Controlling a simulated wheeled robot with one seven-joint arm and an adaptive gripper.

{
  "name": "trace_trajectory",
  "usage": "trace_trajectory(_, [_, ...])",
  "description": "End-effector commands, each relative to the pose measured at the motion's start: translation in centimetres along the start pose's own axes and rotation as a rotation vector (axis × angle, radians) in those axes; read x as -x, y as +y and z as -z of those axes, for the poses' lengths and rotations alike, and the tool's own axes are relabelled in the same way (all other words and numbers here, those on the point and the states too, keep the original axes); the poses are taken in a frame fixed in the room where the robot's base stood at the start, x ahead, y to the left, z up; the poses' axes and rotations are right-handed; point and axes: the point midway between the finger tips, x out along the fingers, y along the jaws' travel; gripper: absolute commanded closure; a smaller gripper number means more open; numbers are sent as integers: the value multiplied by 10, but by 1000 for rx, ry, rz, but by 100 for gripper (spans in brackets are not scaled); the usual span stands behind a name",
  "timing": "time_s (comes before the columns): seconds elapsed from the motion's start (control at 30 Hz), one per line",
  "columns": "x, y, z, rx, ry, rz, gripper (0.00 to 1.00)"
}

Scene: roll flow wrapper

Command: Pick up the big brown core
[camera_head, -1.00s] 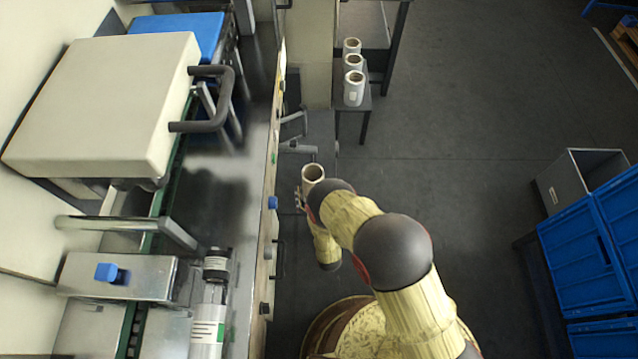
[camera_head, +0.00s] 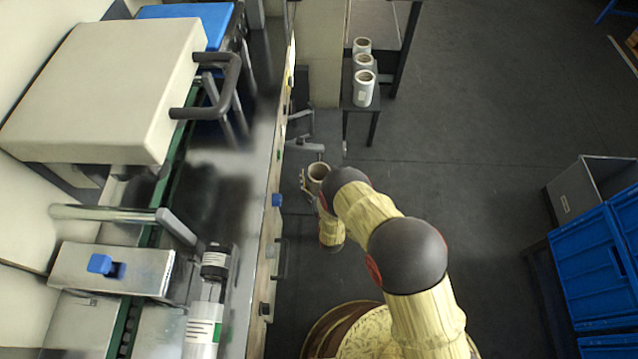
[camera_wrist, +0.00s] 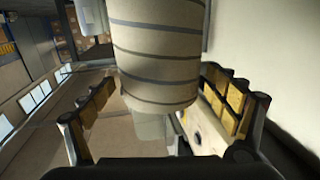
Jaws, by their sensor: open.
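My gripper (camera_wrist: 160,88) is open, with one finger on each side of the core's lower part. Gaps show between the fingers and the core. In the head view my arm partly hides the core and most of my gripper (camera_head: 311,190). What the core rests on is hidden.
Several white-wrapped rolls (camera_head: 364,88) stand on a small dark table (camera_head: 361,116) at the back. The machine's steel bed (camera_head: 235,165) and front panel lie close to the left. Blue crates (camera_head: 580,265) and a grey bin (camera_head: 575,195) stand at the right. The floor between is clear.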

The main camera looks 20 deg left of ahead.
Motion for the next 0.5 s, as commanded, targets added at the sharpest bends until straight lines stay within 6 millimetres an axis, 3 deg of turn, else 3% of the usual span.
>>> trace_trajectory(0.5, [0, 0, 1, 0, 1, 0, 39])
